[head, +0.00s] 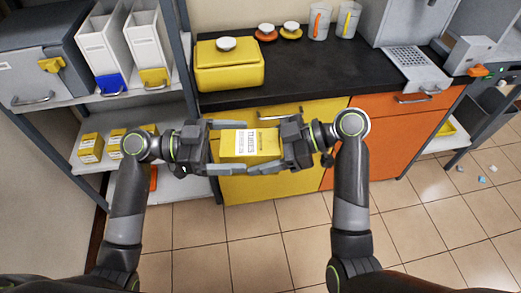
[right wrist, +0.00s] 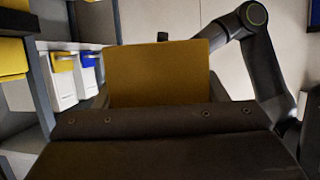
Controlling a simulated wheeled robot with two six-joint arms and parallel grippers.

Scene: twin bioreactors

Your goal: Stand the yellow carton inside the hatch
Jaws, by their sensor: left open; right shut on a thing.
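A yellow carton (head: 238,146) with a white label is held in the air between my two grippers, in front of the yellow cabinet front. My right gripper (head: 274,150) is shut on its right end. My left gripper (head: 222,149) is open, with its fingers around or beside the left end; contact there cannot be told. In the right wrist view, the carton (right wrist: 160,72) shows a plain face between the fingers. A grey box (head: 40,78) with a yellow latch and a handle stands upper left; I cannot tell whether it is the hatch.
Several yellow cartons (head: 90,148) stand on the lower left shelf, with white binders (head: 103,45) above. The black counter (head: 330,72) bears a yellow case (head: 230,72), small lidded dishes and cups. A grey machine (head: 405,25) stands at right. The tiled floor is mostly clear.

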